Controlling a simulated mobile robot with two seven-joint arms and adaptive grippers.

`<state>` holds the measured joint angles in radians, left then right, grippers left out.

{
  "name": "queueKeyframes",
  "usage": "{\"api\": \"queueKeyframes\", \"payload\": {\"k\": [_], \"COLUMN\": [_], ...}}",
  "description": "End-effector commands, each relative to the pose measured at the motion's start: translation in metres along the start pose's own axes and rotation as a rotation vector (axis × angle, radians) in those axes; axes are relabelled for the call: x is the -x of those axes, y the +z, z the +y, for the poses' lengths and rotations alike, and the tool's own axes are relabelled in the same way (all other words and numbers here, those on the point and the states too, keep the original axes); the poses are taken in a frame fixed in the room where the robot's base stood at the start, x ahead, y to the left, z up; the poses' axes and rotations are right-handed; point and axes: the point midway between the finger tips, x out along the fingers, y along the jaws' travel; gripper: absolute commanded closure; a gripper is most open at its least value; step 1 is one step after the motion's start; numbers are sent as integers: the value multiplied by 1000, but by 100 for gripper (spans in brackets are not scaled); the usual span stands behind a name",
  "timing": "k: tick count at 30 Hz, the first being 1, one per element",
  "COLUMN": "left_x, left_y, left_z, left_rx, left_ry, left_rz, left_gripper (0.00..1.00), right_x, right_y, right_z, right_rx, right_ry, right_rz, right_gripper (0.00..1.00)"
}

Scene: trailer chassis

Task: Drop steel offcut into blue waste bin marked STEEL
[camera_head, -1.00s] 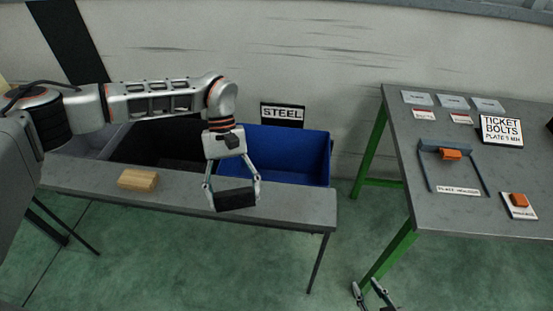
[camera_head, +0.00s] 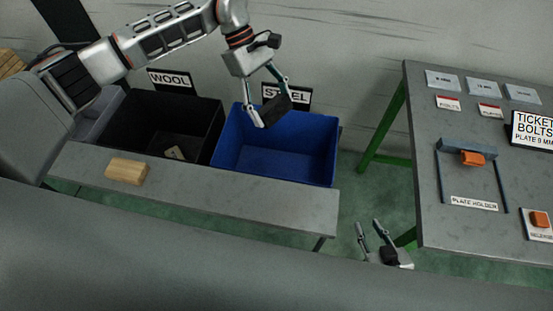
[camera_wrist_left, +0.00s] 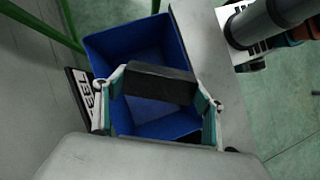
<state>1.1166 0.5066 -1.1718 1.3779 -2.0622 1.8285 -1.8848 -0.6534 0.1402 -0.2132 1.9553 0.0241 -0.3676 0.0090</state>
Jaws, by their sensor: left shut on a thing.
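The steel offcut (camera_head: 274,110) is a dark block held between the fingers of my left gripper (camera_head: 272,108). In the left wrist view the offcut (camera_wrist_left: 160,84) spans between both fingertips, with the blue bin behind it. The blue waste bin (camera_head: 275,172) stands on the grey bench, and the offcut is seen over its back left part. The STEEL sign (camera_head: 298,98) stands behind the bin, partly hidden by the gripper. The inside of the bin that shows looks empty. My right gripper (camera_head: 371,238) is open and empty at the lower right, apart from the bench.
A black bin (camera_head: 203,128) marked WOOL holds a small pale piece. A wooden block (camera_head: 127,171) lies on the grey bench (camera_head: 230,190) in front. A green-legged table (camera_head: 432,150) at the right carries a plate holder (camera_head: 470,202), labels and orange parts.

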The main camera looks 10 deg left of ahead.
Motion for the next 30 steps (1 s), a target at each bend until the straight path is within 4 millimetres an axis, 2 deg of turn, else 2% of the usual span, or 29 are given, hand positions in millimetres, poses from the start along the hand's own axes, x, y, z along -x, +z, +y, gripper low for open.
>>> {"api": "queueKeyframes", "payload": {"k": [10, 21, 22, 23, 24, 30], "left_x": [-35, -38, -38, -38, -38, -38], "left_y": [-19, -22, -22, -22, -22, -22], "left_z": [0, 0, 0, 0, 0, 0], "left_rx": [0, -2, -2, -2, -2, -2], "left_ry": [-1, 0, 0, 0, 0, 0], "left_rz": [-2, 0, 0, 0, 0, 0], "left_gripper": [57, 57, 23, 16, 12, 12], "right_x": [-10, -11, -11, -11, -11, -11], "right_y": [12, 8, 8, 8, 8, 10], "right_z": [-2, -1, -1, 0, 0, -1], "right_rx": [0, 0, 0, 0, 0, 0], "right_ry": [0, 2, 2, 2, 2, 2], "right_rz": [4, 12, 12, 12, 12, 10], "right_gripper": [72, 72, 72, 72, 72, 72]}}
